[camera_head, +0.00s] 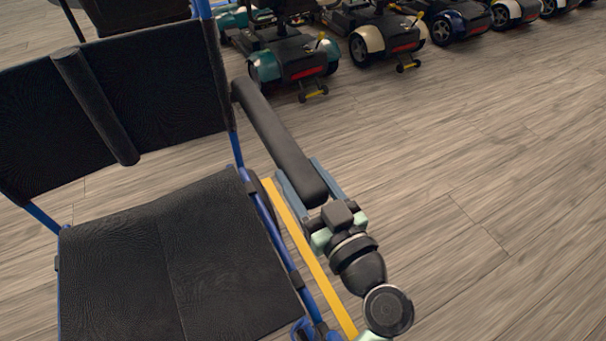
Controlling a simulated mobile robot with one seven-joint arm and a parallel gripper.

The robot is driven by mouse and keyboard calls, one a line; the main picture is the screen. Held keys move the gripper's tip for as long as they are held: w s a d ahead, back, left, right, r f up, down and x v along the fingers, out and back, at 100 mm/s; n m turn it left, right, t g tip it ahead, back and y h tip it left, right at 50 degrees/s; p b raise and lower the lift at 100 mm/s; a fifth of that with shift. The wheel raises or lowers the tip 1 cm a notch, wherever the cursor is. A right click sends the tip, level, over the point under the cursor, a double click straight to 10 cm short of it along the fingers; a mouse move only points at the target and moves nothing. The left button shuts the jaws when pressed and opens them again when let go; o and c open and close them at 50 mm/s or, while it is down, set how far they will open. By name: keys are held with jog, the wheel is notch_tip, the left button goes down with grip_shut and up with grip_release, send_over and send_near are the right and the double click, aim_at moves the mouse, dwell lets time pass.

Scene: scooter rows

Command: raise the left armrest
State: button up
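The wheelchair has a black seat (165,265) and a blue frame. Its armrest at the right of the picture (275,135), a long black pad, reaches forward from the backrest and lies lowered along the seat's side. My gripper (297,168) is at the front end of this pad, with one blue-grey finger along each side. The fingers lie close to the pad; whether they press on it cannot be made out. The other armrest (95,105) stands tilted up against the backrest (165,85).
A yellow strip (310,258) runs along the seat's right side, next to my arm. A row of mobility scooters (290,60) stands at the back, several of them. The wooden floor (470,180) to the right is clear.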

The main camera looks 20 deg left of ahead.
grip_shut()
